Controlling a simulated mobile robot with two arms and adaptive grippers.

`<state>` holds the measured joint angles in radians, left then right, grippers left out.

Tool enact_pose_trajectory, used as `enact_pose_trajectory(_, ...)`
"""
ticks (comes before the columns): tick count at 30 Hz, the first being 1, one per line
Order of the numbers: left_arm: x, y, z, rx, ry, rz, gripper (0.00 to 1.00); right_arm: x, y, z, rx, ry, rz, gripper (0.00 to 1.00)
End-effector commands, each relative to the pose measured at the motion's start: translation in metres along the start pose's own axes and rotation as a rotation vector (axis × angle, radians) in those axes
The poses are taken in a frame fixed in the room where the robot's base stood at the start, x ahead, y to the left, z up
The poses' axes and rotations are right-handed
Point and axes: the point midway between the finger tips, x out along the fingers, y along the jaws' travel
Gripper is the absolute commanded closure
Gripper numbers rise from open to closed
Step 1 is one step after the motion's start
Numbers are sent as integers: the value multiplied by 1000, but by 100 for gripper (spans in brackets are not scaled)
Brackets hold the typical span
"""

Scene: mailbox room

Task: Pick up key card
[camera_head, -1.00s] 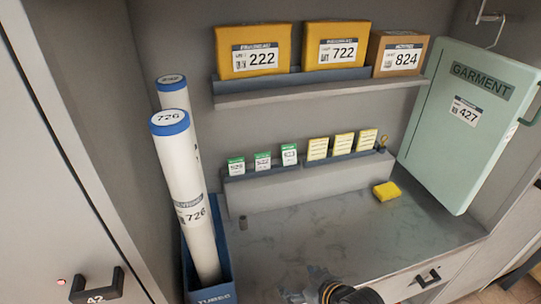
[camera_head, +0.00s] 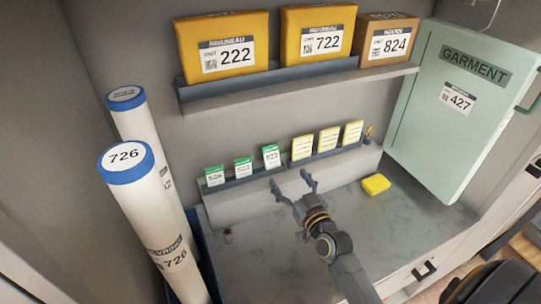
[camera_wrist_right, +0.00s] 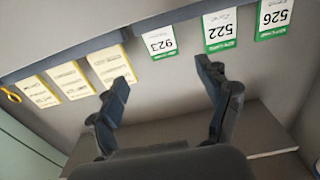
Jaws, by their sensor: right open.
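Three white cards with green bands stand on a small ledge (camera_head: 232,185): card 526 (camera_head: 214,175), card 522 (camera_head: 243,167) and card 923 (camera_head: 271,157). Three yellow cards (camera_head: 329,140) stand to their right. I cannot tell which one the task means. My right gripper (camera_head: 291,181) is open and empty, in front of and below the ledge. In the right wrist view, which shows the cards upside down, card 923 (camera_wrist_right: 160,43) lies beyond and between the open fingers (camera_wrist_right: 162,75), apart from them. My left gripper is not in view.
Boxes 222 (camera_head: 222,52), 722 (camera_head: 318,30) and 824 (camera_head: 388,40) sit on a shelf (camera_head: 300,88) above. Tall tubes (camera_head: 150,205) stand at left, a green garment case (camera_head: 450,120) at right. A yellow block (camera_head: 376,184) lies on the counter (camera_head: 400,225).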

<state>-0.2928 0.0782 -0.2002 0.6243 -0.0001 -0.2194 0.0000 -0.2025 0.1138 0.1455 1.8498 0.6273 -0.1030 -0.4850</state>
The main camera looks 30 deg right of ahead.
Motion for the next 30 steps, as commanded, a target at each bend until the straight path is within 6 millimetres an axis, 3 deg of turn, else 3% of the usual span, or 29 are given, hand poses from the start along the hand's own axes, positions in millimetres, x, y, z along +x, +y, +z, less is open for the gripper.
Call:
enact_pose_trajectory(3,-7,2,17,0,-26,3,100,27,-1,-3,1,2,-2,23)
enact_pose_trajectory(7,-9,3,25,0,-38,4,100,49,0,-2,0,1,-1,23)
enact_pose_trajectory(18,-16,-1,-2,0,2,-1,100,82,-2,-2,0,-1,-3,23)
enact_pose_trajectory(24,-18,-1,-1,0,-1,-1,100,107,-3,0,-1,0,-2,23)
enact_pose_trajectory(30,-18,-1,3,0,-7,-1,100,114,-4,1,0,-1,-2,23)
